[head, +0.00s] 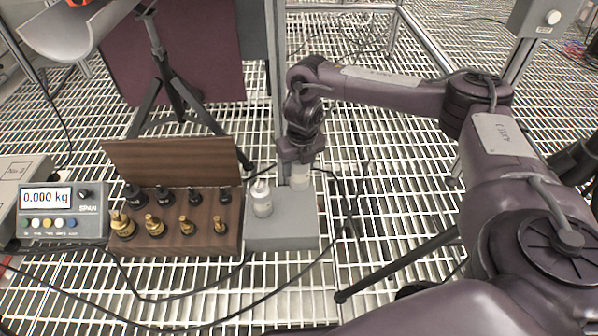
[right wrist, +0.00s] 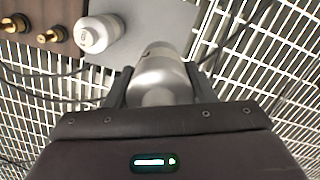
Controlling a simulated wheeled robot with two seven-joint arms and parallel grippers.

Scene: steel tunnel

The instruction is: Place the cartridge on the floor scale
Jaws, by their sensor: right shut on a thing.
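My right gripper (head: 301,152) points down and is shut on a pale silver-white cylindrical cartridge (head: 299,179). The cartridge is upright at the back right of a low grey block (head: 283,234); I cannot tell whether it touches it. In the right wrist view the cartridge (right wrist: 158,78) sits between both fingers. A second white cylinder (head: 262,200) stands on the block. The scale display (head: 46,197) at the left reads 0.000 kg. Which surface is the floor scale's platform is not clear. My left gripper is not in view.
A wooden weight box (head: 180,245) with several brass and dark weights and a raised lid (head: 172,160) stands left of the block. A tripod (head: 168,75) and upright post stand behind. Black cables (head: 200,292) cross the grated floor. A metal trough (head: 75,35) is upper left.

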